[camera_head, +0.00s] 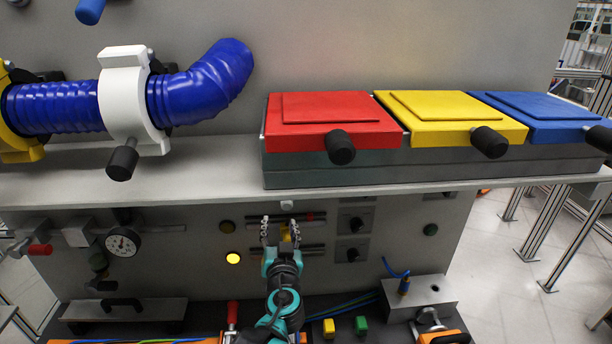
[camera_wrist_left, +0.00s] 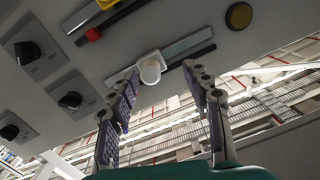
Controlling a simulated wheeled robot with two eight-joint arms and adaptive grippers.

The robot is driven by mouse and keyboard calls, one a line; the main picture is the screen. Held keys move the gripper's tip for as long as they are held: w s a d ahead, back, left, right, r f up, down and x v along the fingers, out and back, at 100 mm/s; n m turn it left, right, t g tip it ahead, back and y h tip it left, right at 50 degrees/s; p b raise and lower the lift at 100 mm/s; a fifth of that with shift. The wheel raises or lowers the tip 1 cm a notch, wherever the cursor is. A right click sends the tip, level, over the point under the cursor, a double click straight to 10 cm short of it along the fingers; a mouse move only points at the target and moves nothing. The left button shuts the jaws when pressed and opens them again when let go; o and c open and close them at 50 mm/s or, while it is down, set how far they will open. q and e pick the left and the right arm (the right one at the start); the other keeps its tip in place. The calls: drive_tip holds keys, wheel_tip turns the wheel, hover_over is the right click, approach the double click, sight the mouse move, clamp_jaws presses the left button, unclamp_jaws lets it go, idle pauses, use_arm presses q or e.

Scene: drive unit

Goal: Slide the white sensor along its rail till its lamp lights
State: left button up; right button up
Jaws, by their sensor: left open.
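The white sensor (camera_wrist_left: 150,67) is a small round-faced block on the upper rail (camera_wrist_left: 187,43) of the grey panel; it also shows in the head view (camera_head: 287,205), just under the shelf edge. My left gripper (camera_head: 279,228) is open, with its fingertips near the rails. In the left wrist view, the sensor shows between the open fingertips (camera_wrist_left: 162,78), ahead of them; contact cannot be told.
A yellow block (camera_head: 285,235) sits on the lower rail, close to my fingers; a yellow lamp (camera_head: 233,258) beside that rail is lit. Black knobs (camera_head: 355,224) are to the right. The shelf (camera_head: 200,185) overhangs above. A gauge (camera_head: 123,242) is at the left.

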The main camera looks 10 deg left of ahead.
sight(287, 207)
use_arm(q)
drive_tip(key=shift+w+d+r+m+t+h, duration=0.15)
drive_tip(key=shift+w+d+r+t+h, duration=0.1)
drive_tip(key=shift+w+d, duration=0.3)
drive_tip(key=shift+w+d+r+m+t+h, duration=0.15)
drive_tip(key=shift+w+d+r, duration=0.05)
drive_tip(key=shift+w+d, duration=0.35)
drive_tip(key=w, duration=0.2)
drive_tip(key=w+a, duration=0.1)
drive_tip(key=w, duration=0.3)
drive_tip(key=shift+w+a, duration=0.35)
drive_tip(key=shift+r, duration=0.1)
